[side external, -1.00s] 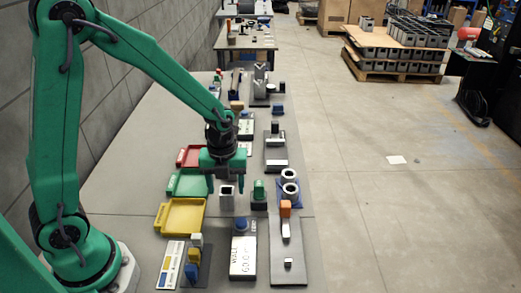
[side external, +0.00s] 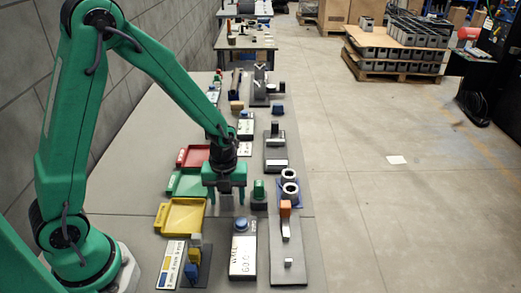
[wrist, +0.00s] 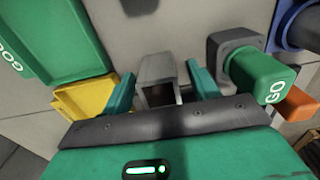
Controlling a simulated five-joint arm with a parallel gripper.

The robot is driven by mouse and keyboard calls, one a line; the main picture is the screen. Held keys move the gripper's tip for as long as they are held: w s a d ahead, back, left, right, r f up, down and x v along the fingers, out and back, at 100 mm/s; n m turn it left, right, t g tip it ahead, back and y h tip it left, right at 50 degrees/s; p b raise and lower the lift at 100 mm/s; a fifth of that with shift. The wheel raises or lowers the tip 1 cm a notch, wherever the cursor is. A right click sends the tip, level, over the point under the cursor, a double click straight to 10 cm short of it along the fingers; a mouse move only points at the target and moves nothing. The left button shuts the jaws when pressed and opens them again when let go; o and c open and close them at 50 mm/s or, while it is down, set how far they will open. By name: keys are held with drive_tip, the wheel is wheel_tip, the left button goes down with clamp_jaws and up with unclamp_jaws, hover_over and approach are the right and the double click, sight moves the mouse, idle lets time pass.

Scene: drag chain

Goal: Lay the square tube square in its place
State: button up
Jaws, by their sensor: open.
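The square tube (wrist: 156,76) is a grey hollow box section on the grey table, its open end facing the camera in the wrist view. In the side external view only a little of the tube (side external: 227,201) shows under my gripper. My gripper (wrist: 161,85) is open, with one green finger on each side of the tube. In the side external view my gripper (side external: 225,200) is low over the table at the tube. I cannot tell which spot is the tube's place.
A green block marked GO (wrist: 262,75) on a dark base stands close to the right of my gripper. Yellow (side external: 183,216), green (side external: 186,184) and red (side external: 193,156) trays lie to the left. A grey plate with an orange block (side external: 285,207) lies right.

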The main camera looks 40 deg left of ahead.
drive_tip(key=c, duration=1.3)
drive_tip(key=shift+r, duration=0.1)
drive_tip(key=shift+r, duration=0.6)
wheel_tip(320, 180, up, 3)
drive_tip(key=s+d+r, duration=0.2)
drive_tip(key=d, duration=0.1)
drive_tip(key=s+d+r, duration=0.2)
drive_tip(key=d, duration=0.1)
drive_tip(key=s+d+r, duration=0.2)
drive_tip(key=d, duration=0.1)
drive_tip(key=shift+s+d+r, duration=0.25)
drive_tip(key=shift+d+r, duration=0.1)
